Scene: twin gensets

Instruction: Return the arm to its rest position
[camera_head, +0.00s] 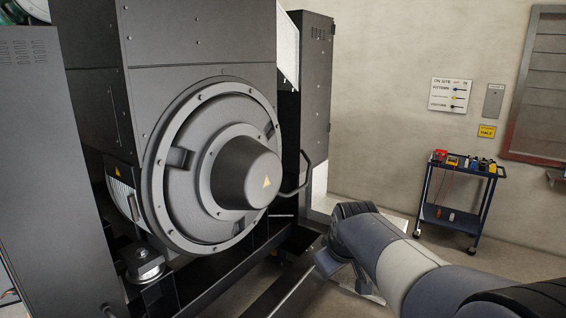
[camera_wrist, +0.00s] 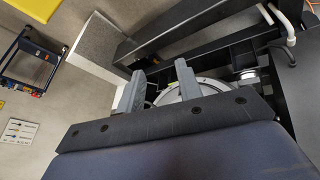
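My arm (camera_head: 405,270) reaches in from the lower right of the head view and bends at a dark joint beside the genset. My gripper (camera_wrist: 160,68) shows in the wrist view as two grey fingers standing apart, with nothing between them. In the head view the fingers cannot be made out. The black genset (camera_head: 130,65), with its round grey end housing (camera_head: 245,172), stands left of my arm. In the wrist view part of a round housing (camera_wrist: 185,90) shows behind the fingers.
An open black cabinet door (camera_head: 318,90) with a handle stands close behind my arm. A tool cart (camera_head: 460,185) stands at the right wall, under a sign board (camera_head: 449,95). A dark base rail (camera_head: 295,290) runs below the genset. Floor is clear before the cart.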

